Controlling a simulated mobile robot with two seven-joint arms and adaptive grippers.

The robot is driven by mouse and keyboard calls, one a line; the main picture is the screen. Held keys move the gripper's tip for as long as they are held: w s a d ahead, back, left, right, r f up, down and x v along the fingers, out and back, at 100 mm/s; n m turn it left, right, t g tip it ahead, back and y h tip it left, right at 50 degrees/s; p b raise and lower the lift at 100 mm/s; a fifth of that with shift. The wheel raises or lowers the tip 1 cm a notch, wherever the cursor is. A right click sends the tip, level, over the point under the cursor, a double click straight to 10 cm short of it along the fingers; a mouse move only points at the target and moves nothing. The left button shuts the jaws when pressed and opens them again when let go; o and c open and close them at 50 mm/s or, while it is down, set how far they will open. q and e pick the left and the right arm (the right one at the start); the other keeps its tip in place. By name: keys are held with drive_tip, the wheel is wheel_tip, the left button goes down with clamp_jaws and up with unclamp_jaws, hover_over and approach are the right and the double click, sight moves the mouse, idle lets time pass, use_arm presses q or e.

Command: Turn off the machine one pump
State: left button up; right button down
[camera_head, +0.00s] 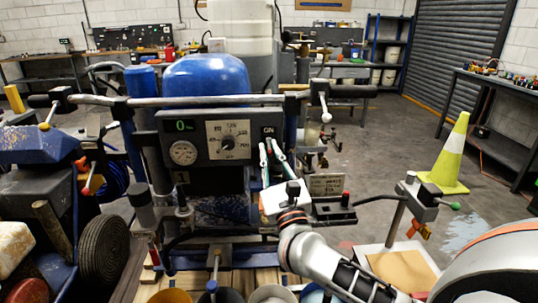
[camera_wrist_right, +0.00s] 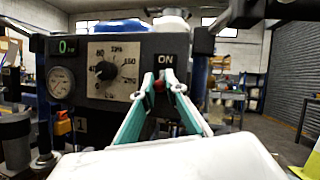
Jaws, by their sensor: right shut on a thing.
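The machine's dark control panel (camera_head: 218,140) carries a green "0" display, a round gauge (camera_head: 183,153) and a dial with a black knob (camera_head: 229,142). An "ON" label (camera_wrist_right: 165,60) is at the panel's right side. My right gripper (camera_head: 270,147) reaches up to the panel just below that label. My left gripper is not in view.
Several buckets (camera_head: 272,293) are at the front. A yellow-and-white cone (camera_head: 450,157) and a dark table (camera_head: 497,92) stand at the right. Open floor lies between the machine and the shutter.

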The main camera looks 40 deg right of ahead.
drive_tip(key=c, duration=2)
unclamp_jaws()
drive_tip(key=shift+r, duration=0.15)
drive_tip(key=shift+c, duration=0.2)
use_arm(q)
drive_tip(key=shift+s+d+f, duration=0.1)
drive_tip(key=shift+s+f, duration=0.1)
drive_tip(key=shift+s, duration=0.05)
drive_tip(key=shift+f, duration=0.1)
use_arm(e)
drive_tip(key=v, duration=1.2)
